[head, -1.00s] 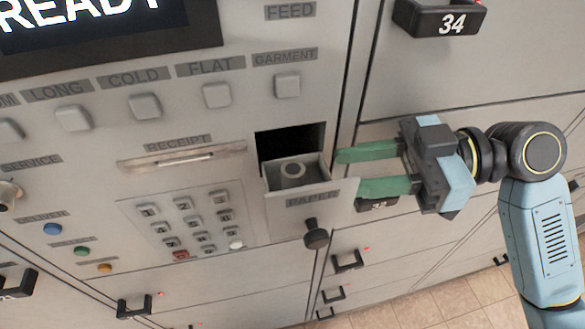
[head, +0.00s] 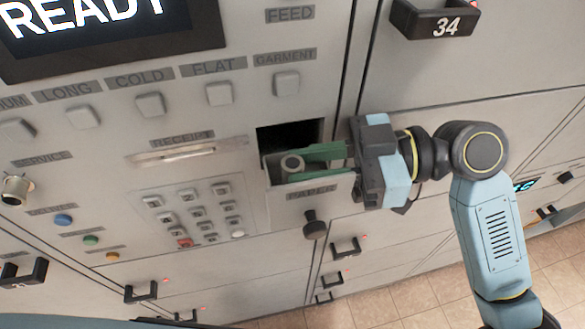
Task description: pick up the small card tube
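The small card tube (head: 292,164) stands upright in the small open paper drawer (head: 310,190), showing its pale ring-shaped top. My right gripper (head: 298,164) reaches in from the right, its two green fingers inside the drawer. The fingertips are at the tube, one towards the back and one towards the drawer front. The drawer front hides part of the lower finger and the lower part of the tube. I cannot tell whether both fingers touch the tube. My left gripper is not in view.
A dark slot (head: 290,134) opens above the drawer, with a black knob (head: 314,225) below it. A keypad (head: 195,212) and a receipt slot (head: 188,153) lie to the left. A locker handle marked 34 (head: 436,20) juts out at the upper right.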

